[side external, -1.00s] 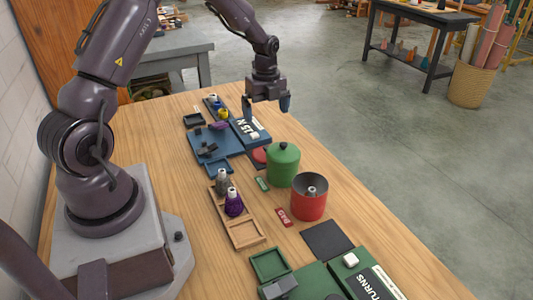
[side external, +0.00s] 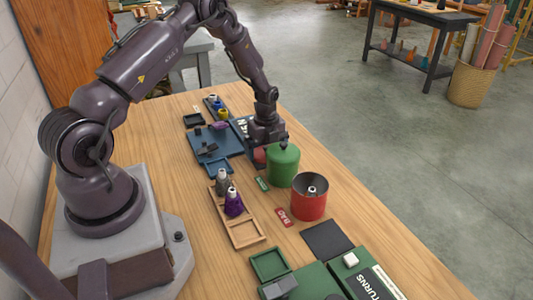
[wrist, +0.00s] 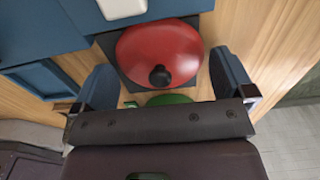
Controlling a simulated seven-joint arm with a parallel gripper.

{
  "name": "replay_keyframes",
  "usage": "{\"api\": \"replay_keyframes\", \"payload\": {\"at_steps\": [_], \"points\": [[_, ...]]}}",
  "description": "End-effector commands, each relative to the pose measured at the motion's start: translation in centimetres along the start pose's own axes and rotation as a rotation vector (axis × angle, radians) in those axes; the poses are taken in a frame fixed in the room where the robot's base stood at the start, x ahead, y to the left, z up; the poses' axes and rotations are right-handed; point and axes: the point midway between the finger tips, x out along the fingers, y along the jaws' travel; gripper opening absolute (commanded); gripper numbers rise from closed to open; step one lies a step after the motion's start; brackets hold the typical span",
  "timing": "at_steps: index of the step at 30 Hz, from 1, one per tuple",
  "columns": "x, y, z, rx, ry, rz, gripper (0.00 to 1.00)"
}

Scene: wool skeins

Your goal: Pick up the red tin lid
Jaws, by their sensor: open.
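The red tin lid (wrist: 150,50) is a round dome with a black knob. In the wrist view it lies on a dark square mat (wrist: 107,46). In the side view only a sliver of the lid (side external: 260,155) shows behind my gripper and the green tin. My gripper (side external: 267,146) is low, above the lid. In the wrist view its blue fingers (wrist: 168,85) are apart on the left and right, with the knob between them, and hold nothing. Whether the fingertips touch anything is not clear.
The lidded green tin (side external: 283,165) stands close beside my gripper. The open red tin (side external: 309,198) stands nearer the camera. An empty dark mat (side external: 327,240) lies in front.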

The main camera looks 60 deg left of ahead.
Motion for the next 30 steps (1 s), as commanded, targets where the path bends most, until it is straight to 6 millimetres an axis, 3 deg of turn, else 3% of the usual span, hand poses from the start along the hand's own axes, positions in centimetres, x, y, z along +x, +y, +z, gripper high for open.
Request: {"api": "replay_keyframes", "payload": {"at_steps": [6, 13, 29, 30], "points": [[0.09, -0.04, 0.03, 0.0, -0.001, -0.001, 1.0], [0.11, -0.02, 0.02, 0.0, -0.001, -0.001, 0.5], [0.16, 0.14, -0.1, 0.0, 0.002, 0.003, 0.46], [-0.02, 0.15, -0.1, 0.0, 0.002, 0.003, 0.41]]}}
